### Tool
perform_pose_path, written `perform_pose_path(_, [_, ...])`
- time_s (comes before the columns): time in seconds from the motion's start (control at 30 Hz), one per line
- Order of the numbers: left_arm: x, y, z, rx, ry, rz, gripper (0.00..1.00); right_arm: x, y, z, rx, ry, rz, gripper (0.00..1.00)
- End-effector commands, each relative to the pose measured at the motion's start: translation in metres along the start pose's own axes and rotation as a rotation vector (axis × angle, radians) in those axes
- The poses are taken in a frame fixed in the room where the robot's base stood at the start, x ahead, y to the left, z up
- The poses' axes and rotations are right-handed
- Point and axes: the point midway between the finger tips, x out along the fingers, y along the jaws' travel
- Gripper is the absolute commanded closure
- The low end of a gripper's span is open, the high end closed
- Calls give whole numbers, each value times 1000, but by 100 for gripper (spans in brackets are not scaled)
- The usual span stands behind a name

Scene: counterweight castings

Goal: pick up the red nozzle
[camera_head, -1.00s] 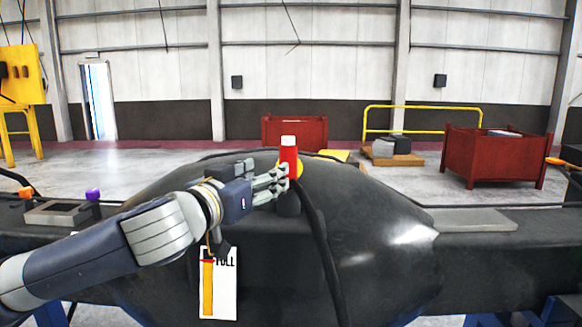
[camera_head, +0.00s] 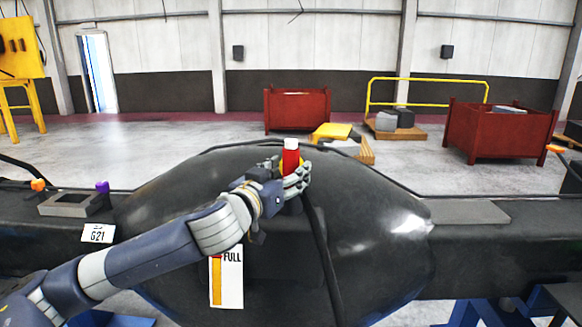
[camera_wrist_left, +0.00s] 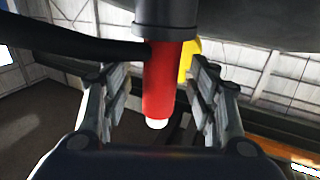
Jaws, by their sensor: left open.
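The red nozzle (camera_head: 290,160) with a white tip stands upright at the top of the big dark rounded casting (camera_head: 370,240). A black hose runs down from it over the casting's front. My left gripper (camera_head: 296,182) is at the nozzle with its fingers beside it. In the left wrist view the nozzle (camera_wrist_left: 162,85) hangs from a dark collar (camera_wrist_left: 167,18), with its white tip downward in that picture. The open fingers of the left gripper (camera_wrist_left: 158,100) stand on both sides of it, with gaps visible. My right gripper is not in view.
A white FULL tag (camera_head: 227,281) hangs on the casting's front below my left wrist. A grey tray (camera_head: 73,204) with orange and purple knobs lies at the left. Red bins (camera_head: 500,132) and a yellow step (camera_head: 332,131) stand on the floor behind.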

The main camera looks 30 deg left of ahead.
Motion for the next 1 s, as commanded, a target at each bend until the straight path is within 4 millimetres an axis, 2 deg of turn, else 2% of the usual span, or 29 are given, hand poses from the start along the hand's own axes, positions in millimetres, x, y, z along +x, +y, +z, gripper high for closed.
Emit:
perform_pose_path(0.03, [8,-1,-5,-4,0,-2,46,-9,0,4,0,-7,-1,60])
perform_pose_path(0.13, [17,-1,-3,-1,1,-1,46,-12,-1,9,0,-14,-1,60])
perform_pose_path(0.4, [20,-1,0,1,0,-1,46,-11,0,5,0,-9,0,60])
perform_pose_path(0.43, [20,-1,0,1,0,-1,49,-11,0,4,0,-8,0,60])
perform_pose_path(0.47, [20,-1,0,1,0,-1,56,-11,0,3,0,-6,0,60])
perform_pose_path(0.6, [20,-1,0,1,0,-1,87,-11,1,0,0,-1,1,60])
perform_pose_path(0.73, [20,-1,0,1,0,-1,88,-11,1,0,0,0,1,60])
perform_pose_path(0.77, [20,-1,-2,2,5,-1,91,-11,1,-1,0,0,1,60])
perform_pose_path(1.0, [20,-1,-4,1,5,-1,91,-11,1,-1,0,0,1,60])
